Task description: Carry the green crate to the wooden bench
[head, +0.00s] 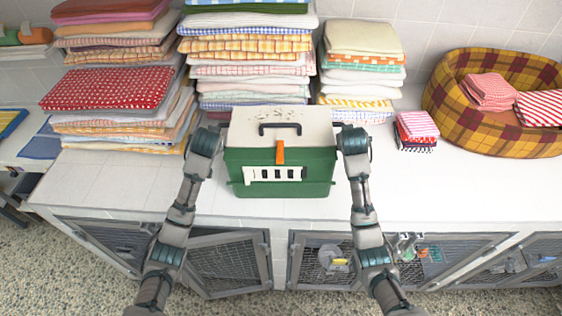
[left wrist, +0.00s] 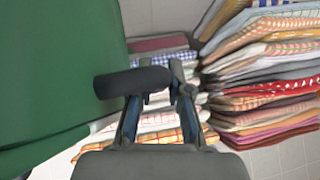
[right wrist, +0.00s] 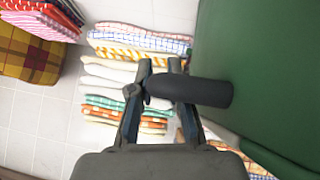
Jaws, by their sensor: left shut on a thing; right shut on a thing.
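The green crate (head: 279,168) with a cream lid (head: 282,118), a dark top handle and an orange latch sits upright on the white tiled counter, or just above it; I cannot tell which. Its green wall also shows in the left wrist view (left wrist: 55,75) and the right wrist view (right wrist: 260,75). My left gripper (left wrist: 158,92) is shut on a dark side handle (left wrist: 130,83) of the crate. My right gripper (right wrist: 150,85) is shut on the other dark side handle (right wrist: 195,91). In the head view the crate's sides hide both fingertips. No wooden bench is seen.
Tall stacks of folded towels (head: 250,50) stand close behind the crate. A plaid pet bed (head: 480,125) with towels lies at the right, and a small towel pile (head: 416,130) beside it.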

